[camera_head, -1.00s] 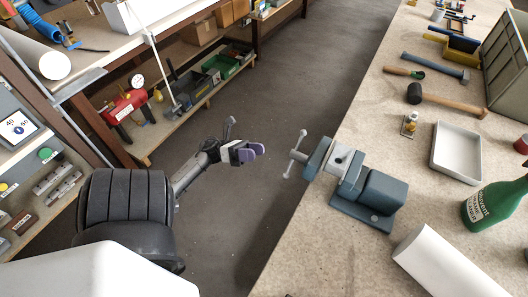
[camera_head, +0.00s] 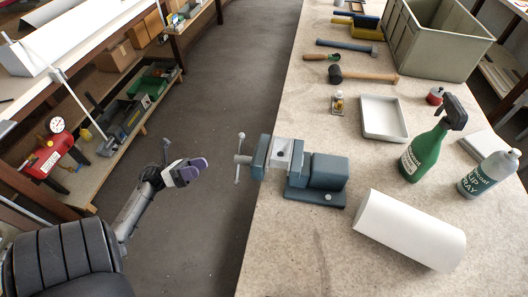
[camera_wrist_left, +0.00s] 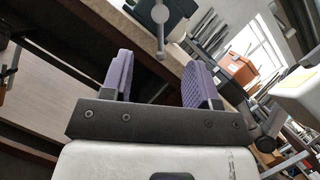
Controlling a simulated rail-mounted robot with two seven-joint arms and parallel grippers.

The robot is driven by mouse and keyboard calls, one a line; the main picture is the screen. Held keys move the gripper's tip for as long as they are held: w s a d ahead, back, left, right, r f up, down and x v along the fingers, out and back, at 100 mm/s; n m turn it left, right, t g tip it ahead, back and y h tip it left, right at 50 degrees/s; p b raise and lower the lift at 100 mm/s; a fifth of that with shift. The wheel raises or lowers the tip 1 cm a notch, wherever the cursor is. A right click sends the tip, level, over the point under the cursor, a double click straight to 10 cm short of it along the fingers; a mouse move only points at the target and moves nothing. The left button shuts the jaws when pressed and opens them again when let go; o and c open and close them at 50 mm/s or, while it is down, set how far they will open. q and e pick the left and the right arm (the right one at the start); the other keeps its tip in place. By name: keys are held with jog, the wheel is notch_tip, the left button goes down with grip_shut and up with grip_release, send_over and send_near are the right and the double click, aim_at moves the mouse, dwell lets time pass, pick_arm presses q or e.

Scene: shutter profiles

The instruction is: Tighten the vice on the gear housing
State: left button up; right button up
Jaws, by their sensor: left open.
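The blue-grey vice (camera_head: 318,175) stands at the left edge of the workbench. A light grey block with a dark hole, apparently the gear housing (camera_head: 283,152), sits between its jaws; I cannot tell how tightly. The vice's handle bar (camera_head: 239,158) sticks out on the left, over the aisle, standing near upright in the picture. My left gripper (camera_head: 194,170) is open and empty, with purple fingers, left of the handle and apart from it. In the left wrist view, the vice (camera_wrist_left: 172,12) and its handle (camera_wrist_left: 160,30) show beyond the open fingers (camera_wrist_left: 160,85). My right gripper is not in view.
A mallet (camera_head: 362,76) lies farther back. The aisle floor (camera_head: 215,100) is clear; shelves line the left.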

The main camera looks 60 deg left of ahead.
aim_at(240, 158)
pick_arm(q)
jog(key=s+d+r+n+g+h+p, duration=0.1)
jog(key=s+d+r+n+g+p, duration=0.15)
jog(key=p, duration=0.45)
jog(key=w+d+n+t+y, duration=0.1)
jog(key=w, duration=0.3)
jog(key=w+d+r+n+y, duration=0.1)
jog(key=w+d, duration=0.1)
jog(key=w, duration=0.3)
jog(key=w+d+r+n+t+y, duration=0.1)
jog(key=w+d, duration=0.1)
jog(key=w, duration=0.3)
jog(key=shift+d+n+t+y+b, duration=0.25)
jog(key=shift+t+y+b, duration=0.05)
jog(key=shift+t+b, duration=0.1)
jog(key=shift+c, duration=0.4)
